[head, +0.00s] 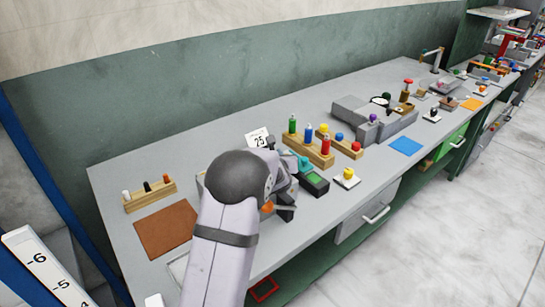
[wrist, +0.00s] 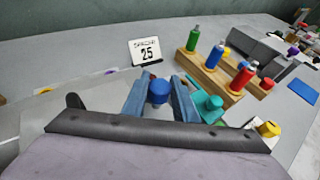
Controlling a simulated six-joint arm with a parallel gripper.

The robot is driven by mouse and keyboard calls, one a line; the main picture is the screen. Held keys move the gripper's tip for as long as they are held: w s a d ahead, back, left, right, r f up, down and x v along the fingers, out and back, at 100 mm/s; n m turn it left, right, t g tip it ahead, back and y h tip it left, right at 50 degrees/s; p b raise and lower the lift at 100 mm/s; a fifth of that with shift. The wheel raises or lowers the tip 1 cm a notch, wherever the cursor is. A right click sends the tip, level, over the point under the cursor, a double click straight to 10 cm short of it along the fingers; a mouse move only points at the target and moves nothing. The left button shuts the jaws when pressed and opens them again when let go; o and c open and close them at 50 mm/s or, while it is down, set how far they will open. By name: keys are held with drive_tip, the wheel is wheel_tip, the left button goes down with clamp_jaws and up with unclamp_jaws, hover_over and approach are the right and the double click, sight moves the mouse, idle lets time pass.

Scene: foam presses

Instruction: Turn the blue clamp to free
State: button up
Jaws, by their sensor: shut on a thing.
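A blue round knob (wrist: 158,91), which looks like the blue clamp's, stands between the two fingers of my gripper (wrist: 160,84) in the wrist view. The blue-grey fingers lie on either side of it, and my gripper is shut on it. The body below the knob is hidden by my gripper, so how far the clamp is turned cannot be told. In the head view my gripper (head: 286,204) is low over the bench, and my arm hides the knob there.
A card marked 25 (head: 259,139) stands behind my gripper. A wooden rack of coloured bottles (head: 310,150) and a green-and-black device (head: 314,183) are close on the right. A brown mat (head: 165,232) and a small wooden rack (head: 150,197) lie left.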

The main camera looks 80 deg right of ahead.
drive_tip(key=shift+d+m+g+b, duration=0.15)
drive_tip(key=shift+m+g+b, duration=0.7)
drive_tip(key=shift+b, duration=3.85)
drive_tip(key=g+b, duration=0.1)
drive_tip(key=b, duration=0.5)
drive_tip(key=m+g+b, duration=0.1)
drive_tip(key=b, duration=0.6)
drive_tip(key=shift+w+f+m, duration=0.15)
drive_tip(key=shift+f+m, duration=0.1)
drive_tip(key=m+g+b, duration=0.1)
drive_tip(key=b, duration=0.2)
drive_tip(key=shift+r+g, duration=0.2)
drive_tip(key=shift+g, duration=0.05)
drive_tip(key=o, duration=1.1)
drive_tip(key=shift+c, duration=0.2)
drive_tip(key=shift+a+r, duration=0.1)
drive_tip(key=shift+a, duration=0.1)
drive_tip(key=shift+b+v, duration=0.35)
drive_tip(key=shift+v, duration=3.25)
